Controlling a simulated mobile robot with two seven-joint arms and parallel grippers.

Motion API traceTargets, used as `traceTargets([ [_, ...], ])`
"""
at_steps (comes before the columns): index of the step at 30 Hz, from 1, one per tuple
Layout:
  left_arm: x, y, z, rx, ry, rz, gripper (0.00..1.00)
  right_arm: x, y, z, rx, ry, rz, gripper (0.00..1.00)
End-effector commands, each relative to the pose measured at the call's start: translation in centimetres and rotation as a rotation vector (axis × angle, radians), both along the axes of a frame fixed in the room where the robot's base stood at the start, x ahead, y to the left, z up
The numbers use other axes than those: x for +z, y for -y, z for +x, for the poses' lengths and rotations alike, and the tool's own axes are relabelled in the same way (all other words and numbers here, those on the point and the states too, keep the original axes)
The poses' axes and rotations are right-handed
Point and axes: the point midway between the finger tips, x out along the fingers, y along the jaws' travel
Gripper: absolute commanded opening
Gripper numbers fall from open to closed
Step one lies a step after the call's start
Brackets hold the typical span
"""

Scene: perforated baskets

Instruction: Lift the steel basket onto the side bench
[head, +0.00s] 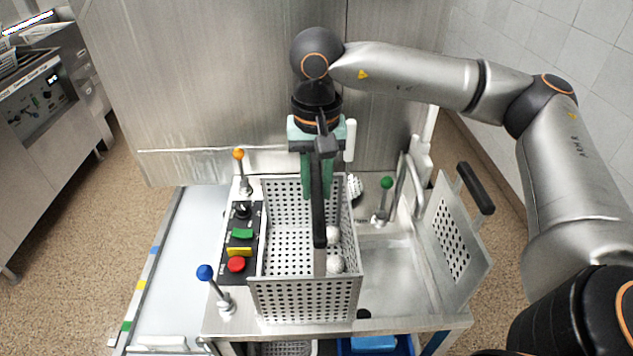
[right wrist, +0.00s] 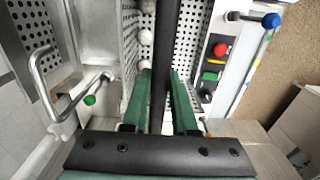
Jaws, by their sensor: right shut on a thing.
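The steel basket (head: 305,297) is an open, perforated box with a long black handle (head: 319,215). It appears upright over the steel work top in the head view; I cannot tell whether it touches the top. White balls (head: 334,264) lie inside along its right side. My right gripper (head: 317,178) reaches down over the back of the basket, its green fingers shut on the black handle. The right wrist view shows the handle (right wrist: 170,45) between the fingers (right wrist: 160,92). My left gripper is out of view. A pale bench surface (head: 180,262) with coloured edge marks lies at left.
A control panel (head: 228,275) with coloured buttons is close beside the basket's left wall. Levers with blue (head: 205,272), orange (head: 238,154) and green (head: 386,182) knobs stand around it. A steel wall closes the back.

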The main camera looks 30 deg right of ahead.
Motion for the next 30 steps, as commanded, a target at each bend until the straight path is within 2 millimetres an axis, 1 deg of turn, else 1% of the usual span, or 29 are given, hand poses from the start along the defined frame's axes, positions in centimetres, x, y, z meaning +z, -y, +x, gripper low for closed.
traceTargets([
  [6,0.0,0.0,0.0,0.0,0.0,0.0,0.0,0.1,0.0,0.1,0.0,0.004,0.001,0.0],
  [7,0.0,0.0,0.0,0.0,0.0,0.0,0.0,0.1,0.0,0.1,0.0,0.004,0.001,0.28],
  [15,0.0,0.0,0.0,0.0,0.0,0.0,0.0,0.1,0.0,0.0,0.0,0.001,0.0,0.59],
  [16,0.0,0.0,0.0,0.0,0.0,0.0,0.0,0.1,0.0,0.0,0.0,0.001,0.0,0.61],
  [22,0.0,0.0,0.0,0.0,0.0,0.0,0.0,-0.1,0.0,0.0,0.0,-0.003,-0.002,0.61],
  [25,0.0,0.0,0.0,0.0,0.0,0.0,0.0,0.2,0.0,0.0,0.0,-0.001,0.0,0.61],
  [28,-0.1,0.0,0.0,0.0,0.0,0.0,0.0,1.2,0.0,0.1,-0.001,0.002,-0.001,0.61],
  [30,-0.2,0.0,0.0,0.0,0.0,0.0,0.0,2.5,0.0,0.0,0.0,0.004,0.0,0.61],
])
